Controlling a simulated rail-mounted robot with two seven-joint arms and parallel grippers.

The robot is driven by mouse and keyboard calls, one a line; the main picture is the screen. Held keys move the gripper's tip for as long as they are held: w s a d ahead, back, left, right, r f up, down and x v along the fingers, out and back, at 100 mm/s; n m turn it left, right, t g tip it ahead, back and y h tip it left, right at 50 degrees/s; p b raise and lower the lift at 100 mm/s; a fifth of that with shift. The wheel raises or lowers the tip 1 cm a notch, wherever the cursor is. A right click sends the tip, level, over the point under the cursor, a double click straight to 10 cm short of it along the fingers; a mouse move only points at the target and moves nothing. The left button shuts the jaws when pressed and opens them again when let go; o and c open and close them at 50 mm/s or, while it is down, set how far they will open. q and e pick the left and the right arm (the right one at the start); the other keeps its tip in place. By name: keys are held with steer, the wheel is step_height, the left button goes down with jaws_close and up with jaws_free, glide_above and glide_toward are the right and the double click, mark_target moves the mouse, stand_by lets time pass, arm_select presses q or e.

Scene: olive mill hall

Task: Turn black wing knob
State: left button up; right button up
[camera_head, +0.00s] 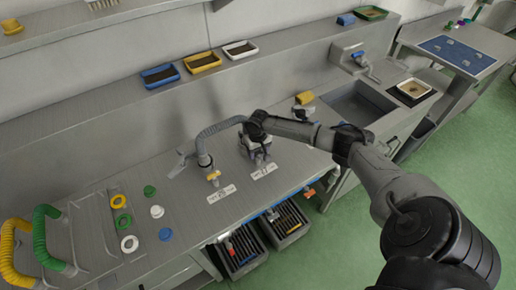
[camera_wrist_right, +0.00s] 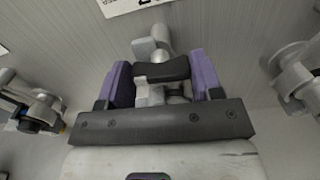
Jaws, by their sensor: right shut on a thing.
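The black wing knob (camera_wrist_right: 162,71) shows in the right wrist view, on a metal fitting (camera_wrist_right: 158,45). My right gripper (camera_wrist_right: 163,84) has its two purple fingers on either side of the knob and is shut on it. In the head view my right arm reaches in from the lower right, and the gripper (camera_head: 257,130) is over a grey metal fitting (camera_head: 258,155) on the bench. The knob cannot be made out there. My left gripper is not in view.
A hose with a yellow-handled fitting (camera_head: 213,178) stands just left of my gripper. White labels (camera_head: 264,171) lie in front. A sink (camera_head: 358,104) is to the right. Coloured rings and caps (camera_head: 130,244) lie at left, and crates (camera_head: 240,252) sit below the bench edge.

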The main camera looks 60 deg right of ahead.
steer(key=shift+n, duration=0.4)
steer(key=o, duration=0.9)
step_height(320, 180, up, 14)
steer(key=shift+f+p, duration=0.1)
steer(key=shift+p, duration=0.35)
steer(key=shift+c, duration=0.2)
